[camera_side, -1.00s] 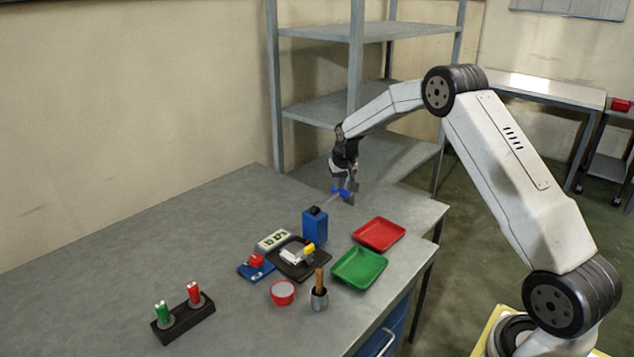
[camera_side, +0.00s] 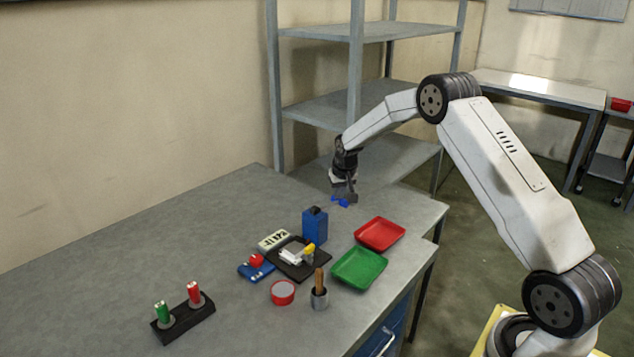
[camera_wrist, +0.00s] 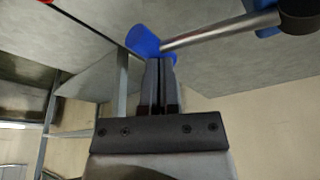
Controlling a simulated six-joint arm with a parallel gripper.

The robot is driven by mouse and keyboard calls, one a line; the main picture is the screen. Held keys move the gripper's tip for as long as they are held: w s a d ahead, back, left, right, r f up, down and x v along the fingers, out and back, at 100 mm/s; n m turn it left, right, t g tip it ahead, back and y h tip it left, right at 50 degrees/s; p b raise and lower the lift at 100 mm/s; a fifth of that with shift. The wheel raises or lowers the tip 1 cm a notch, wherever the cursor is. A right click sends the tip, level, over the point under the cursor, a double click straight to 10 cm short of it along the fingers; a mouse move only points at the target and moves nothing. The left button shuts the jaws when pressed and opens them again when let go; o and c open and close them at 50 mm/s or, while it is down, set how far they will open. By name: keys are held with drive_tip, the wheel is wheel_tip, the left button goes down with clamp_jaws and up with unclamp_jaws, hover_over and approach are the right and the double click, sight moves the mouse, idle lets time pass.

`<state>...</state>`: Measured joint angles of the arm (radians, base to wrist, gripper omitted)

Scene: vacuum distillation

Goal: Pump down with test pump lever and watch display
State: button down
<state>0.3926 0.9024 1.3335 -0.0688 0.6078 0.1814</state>
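The test pump is a blue box (camera_side: 315,228) with a dark knob on top. Its silver lever (camera_wrist: 220,32) ends in a blue handle (camera_side: 340,202), which also shows in the wrist view (camera_wrist: 143,41). My gripper (camera_side: 347,196) is at the handle end of the lever, from above. In the wrist view its two fingers (camera_wrist: 159,62) are together with only a thin gap, their tips against the blue handle. I see nothing clearly between them. The display (camera_side: 274,240) is a small pale panel with dark characters, too small to read surely.
A black tray (camera_side: 292,272) with white and yellow parts, a blue-and-red piece (camera_side: 256,268), a red-rimmed cup (camera_side: 283,292) and a pot with a wooden handle (camera_side: 320,294) stand nearby. Green (camera_side: 360,268) and red (camera_side: 379,234) trays are right of the pump.

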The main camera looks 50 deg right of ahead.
drive_tip(key=shift+r, duration=3.35)
drive_tip(key=shift+f, duration=0.1)
drive_tip(key=shift+f, duration=4.15)
drive_tip(key=shift+r, duration=4.25)
drive_tip(key=shift+f, duration=0.1)
drive_tip(key=shift+f, duration=4.15)
drive_tip(key=shift+r, duration=4.25)
